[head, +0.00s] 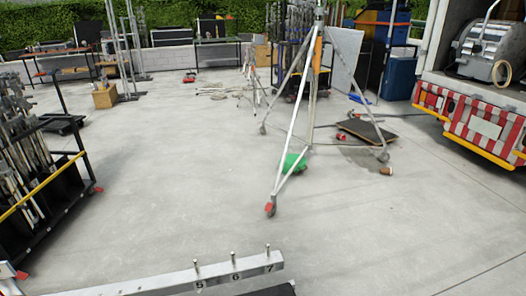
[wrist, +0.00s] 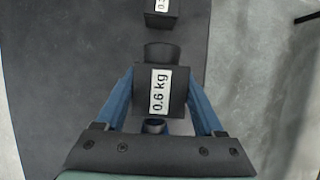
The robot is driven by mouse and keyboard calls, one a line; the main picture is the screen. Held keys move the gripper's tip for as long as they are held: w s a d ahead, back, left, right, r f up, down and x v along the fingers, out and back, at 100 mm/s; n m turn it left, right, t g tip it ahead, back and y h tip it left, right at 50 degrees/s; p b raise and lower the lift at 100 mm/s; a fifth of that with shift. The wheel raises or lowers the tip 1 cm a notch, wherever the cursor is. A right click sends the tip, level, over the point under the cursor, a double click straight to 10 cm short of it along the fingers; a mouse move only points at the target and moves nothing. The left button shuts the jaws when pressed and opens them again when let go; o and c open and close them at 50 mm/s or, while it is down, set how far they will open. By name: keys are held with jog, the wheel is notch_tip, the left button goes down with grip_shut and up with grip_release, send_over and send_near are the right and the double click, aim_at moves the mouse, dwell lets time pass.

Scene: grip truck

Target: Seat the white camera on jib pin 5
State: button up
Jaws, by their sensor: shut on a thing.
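My gripper (wrist: 160,108) shows only in the wrist view, its two blue fingers shut on the sides of a dark, box-shaped camera (wrist: 178,90) with a white "0.6 kg" label and round dark parts at both ends. It is over a dark flat surface; I cannot tell whether it touches it. No white camera shows. In the head view the grey jib beam (head: 170,284) crosses the bottom, with upright pin 5 (head: 196,268), pin 6 (head: 233,258) and pin 7 (head: 268,250) bare.
A second dark labelled box (wrist: 163,12) is at the top of the dark surface (wrist: 60,70). A wheeled tripod stand (head: 290,130) stands mid-floor. A rack of poles (head: 35,165) is at left, a truck (head: 475,120) at right.

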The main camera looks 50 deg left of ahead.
jog(key=shift+r+p, duration=3.3)
jog(key=shift+p, duration=0.1)
jog(key=shift+w, duration=0.1)
